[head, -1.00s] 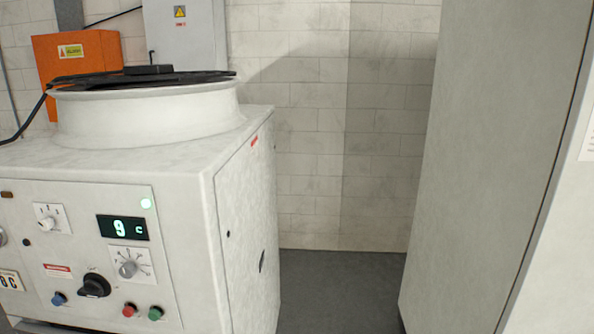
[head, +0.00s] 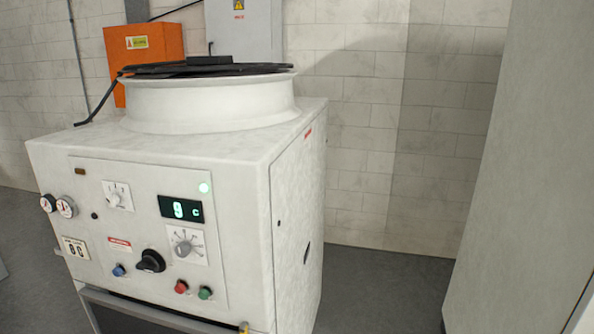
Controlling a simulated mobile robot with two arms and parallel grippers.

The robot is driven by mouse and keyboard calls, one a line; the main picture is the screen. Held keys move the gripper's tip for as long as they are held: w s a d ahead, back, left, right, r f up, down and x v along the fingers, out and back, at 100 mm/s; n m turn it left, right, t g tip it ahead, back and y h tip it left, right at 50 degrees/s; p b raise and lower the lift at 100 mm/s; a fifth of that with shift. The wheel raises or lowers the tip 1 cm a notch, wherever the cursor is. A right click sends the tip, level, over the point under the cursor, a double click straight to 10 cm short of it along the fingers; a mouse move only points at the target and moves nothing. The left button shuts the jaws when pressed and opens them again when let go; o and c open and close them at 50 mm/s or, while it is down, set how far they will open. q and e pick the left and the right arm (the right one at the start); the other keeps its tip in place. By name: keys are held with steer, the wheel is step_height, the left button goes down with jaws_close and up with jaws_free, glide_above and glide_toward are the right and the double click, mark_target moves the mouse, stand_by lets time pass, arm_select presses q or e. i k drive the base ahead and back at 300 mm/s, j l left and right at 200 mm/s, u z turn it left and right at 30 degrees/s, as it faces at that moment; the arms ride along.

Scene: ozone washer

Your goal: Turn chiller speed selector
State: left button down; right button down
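The chiller (head: 297,170) is a white cabinet with a round fan housing on top, left of centre in the head view. Its front panel has a white-plated selector (head: 117,196) with a light knob at upper left. A second selector with a grey knob (head: 184,247) and radiating marks sits below the display (head: 181,209), which reads 9 C. A large black rotary knob (head: 150,261) is lower on the panel. I cannot tell from the labels which one is the speed selector. Neither of my grippers shows.
Blue (head: 118,270), red (head: 181,287) and green (head: 205,293) buttons line the panel's lower part. Two gauges (head: 66,207) are at its left. A tall grey cabinet (head: 520,160) stands at right. Grey floor (head: 385,285) is open between it and the chiller.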

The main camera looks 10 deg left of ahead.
mark_target(113, 200)
steer(key=u, duration=1.65)
